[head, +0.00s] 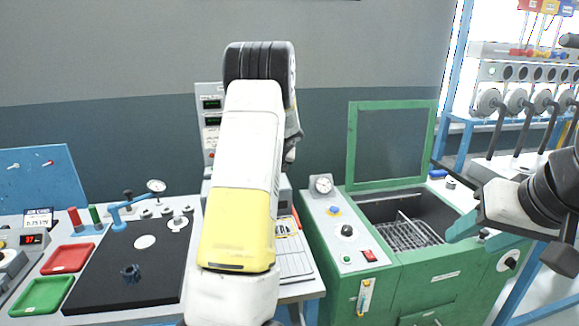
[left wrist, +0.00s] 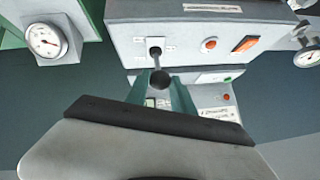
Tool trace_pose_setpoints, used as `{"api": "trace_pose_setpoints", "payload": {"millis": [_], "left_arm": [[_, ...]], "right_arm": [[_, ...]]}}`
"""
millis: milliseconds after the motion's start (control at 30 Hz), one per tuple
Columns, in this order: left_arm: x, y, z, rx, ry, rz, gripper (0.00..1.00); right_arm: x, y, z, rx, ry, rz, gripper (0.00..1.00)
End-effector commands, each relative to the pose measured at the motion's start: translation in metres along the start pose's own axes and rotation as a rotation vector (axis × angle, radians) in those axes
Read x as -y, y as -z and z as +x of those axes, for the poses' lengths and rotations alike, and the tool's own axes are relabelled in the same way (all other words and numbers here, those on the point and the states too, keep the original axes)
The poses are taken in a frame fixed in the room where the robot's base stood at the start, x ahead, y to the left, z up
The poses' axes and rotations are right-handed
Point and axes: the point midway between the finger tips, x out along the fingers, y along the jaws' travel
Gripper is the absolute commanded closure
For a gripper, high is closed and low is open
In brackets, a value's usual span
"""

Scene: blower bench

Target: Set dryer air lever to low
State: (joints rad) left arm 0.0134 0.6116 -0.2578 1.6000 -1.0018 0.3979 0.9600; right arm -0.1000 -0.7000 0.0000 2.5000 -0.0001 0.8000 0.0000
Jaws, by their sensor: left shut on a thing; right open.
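In the left wrist view a grey control box (left wrist: 185,40) carries a short lever with a black ball knob (left wrist: 160,79). The lever comes out of a slot in a white label plate. The teal fingers of my left gripper (left wrist: 161,88) are on either side of the knob and shut on it. I cannot read the marks by the slot. In the head view my left arm hides this gripper, the lever and most of the box. My right gripper (head: 477,236) is open and empty, above the right side of the green bench unit.
The green unit (head: 440,275) has a raised lid and a wire rack inside. A black mat (head: 120,280), a red tray (head: 68,258) and a green tray (head: 40,296) lie at left. A gauge (left wrist: 46,41) stands beside the box. Levers on a rack stand at far right.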

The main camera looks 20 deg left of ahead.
Motion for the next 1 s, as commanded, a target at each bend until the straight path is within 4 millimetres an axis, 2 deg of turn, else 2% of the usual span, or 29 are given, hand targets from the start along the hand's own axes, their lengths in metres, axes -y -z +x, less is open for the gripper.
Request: {"api": "trace_pose_setpoints", "payload": {"millis": [367,400,500,833,1000], "left_arm": [[0.000,0.000,0.000,-0.002,0.001,0.000,1.00],[0.000,0.000,0.000,-0.002,0.001,0.000,0.65],[0.000,0.000,0.000,-0.002,0.001,0.000,0.49],[0.000,0.000,-0.002,-0.002,0.001,0.001,0.49],[-0.001,0.001,-0.024,-0.004,-0.001,0.000,0.49]], "right_arm": [[0.000,0.000,0.000,0.000,0.000,0.000,0.49],[0.000,0.000,0.000,0.000,0.000,0.000,0.49],[0.000,0.000,0.000,0.000,0.000,0.000,0.49],[0.000,0.000,0.000,0.000,0.000,0.000,0.49],[0.000,0.000,0.000,0.000,0.000,0.000,0.49]]}}
